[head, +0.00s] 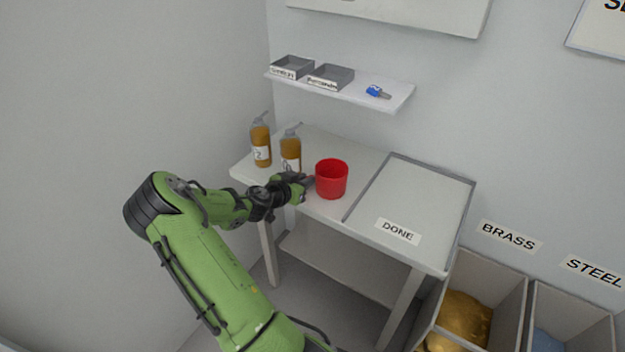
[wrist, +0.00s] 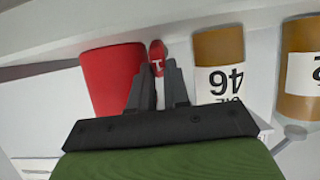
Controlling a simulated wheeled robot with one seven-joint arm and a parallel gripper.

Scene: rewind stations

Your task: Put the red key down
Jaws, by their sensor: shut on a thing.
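The red key (wrist: 157,54) shows in the wrist view between the fingertips of my gripper (wrist: 158,82), with its rounded head sticking out past them. My gripper is shut on it. In the head view my gripper (head: 306,182) is at the front left of the table, just left of the red cup (head: 331,179). The key is hard to make out there. In the wrist view the cup (wrist: 108,77) stands close beside the left finger; I cannot tell whether they touch.
Two amber bottles (head: 261,142) (head: 290,150) stand on the table (head: 335,145) left of the cup. A tray marked DONE (head: 425,200) lies on the right. A shelf (head: 350,93) above holds two small grey trays (head: 292,67) (head: 331,76) and a blue key (head: 377,92). Bins stand lower right.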

